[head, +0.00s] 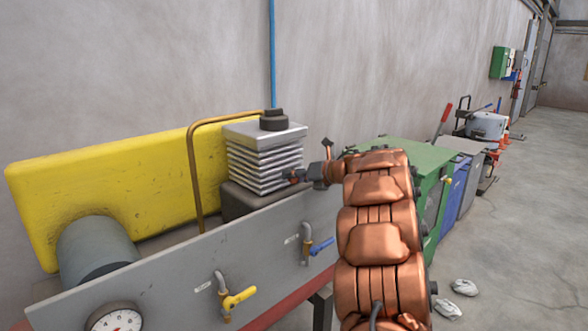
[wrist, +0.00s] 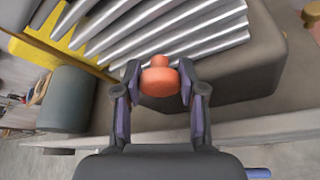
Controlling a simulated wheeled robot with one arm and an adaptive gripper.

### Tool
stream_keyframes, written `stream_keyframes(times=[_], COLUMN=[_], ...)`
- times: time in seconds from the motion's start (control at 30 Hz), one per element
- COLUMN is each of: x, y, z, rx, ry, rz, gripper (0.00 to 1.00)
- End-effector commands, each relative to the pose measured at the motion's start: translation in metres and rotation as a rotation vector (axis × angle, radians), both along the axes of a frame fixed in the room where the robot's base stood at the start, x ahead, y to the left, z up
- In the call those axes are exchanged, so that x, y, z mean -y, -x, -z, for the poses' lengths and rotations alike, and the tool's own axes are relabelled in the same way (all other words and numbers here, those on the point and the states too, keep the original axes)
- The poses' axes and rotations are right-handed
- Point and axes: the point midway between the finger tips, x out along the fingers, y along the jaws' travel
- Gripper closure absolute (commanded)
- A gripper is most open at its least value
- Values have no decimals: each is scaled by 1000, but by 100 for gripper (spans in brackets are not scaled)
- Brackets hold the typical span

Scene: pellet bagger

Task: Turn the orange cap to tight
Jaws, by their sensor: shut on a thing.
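The orange cap (wrist: 159,82) sits between the two fingers of my gripper (wrist: 159,95) in the wrist view, with a smaller round knob on its far side. My gripper is shut on it, one finger at each side. The cap is in front of the finned metal block (wrist: 170,30) and its dark base (wrist: 240,85). In the head view my gripper (head: 291,175) reaches from the right to the lower front of the finned block (head: 262,160). The cap cannot be made out there. Any tight mark is not visible.
A grey panel (head: 180,270) runs along the front, with a yellow-handled valve (head: 238,298), a blue-handled valve (head: 320,246) and a gauge (head: 115,320). A yellow guard (head: 100,185) stands behind. Green cabinet (head: 395,152) is right. Floor at right is mostly clear.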

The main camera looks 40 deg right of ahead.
Motion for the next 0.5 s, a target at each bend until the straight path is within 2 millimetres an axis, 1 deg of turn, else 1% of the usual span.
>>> stream_keyframes(times=[0.03,0.2,0.5], x=[0,1,1], y=[0,0,0], z=[-2,-1,0], rx=[-1,3,9], ry=[-47,-195,-387], rz=[-1,0,-1], gripper=[95,95,95])
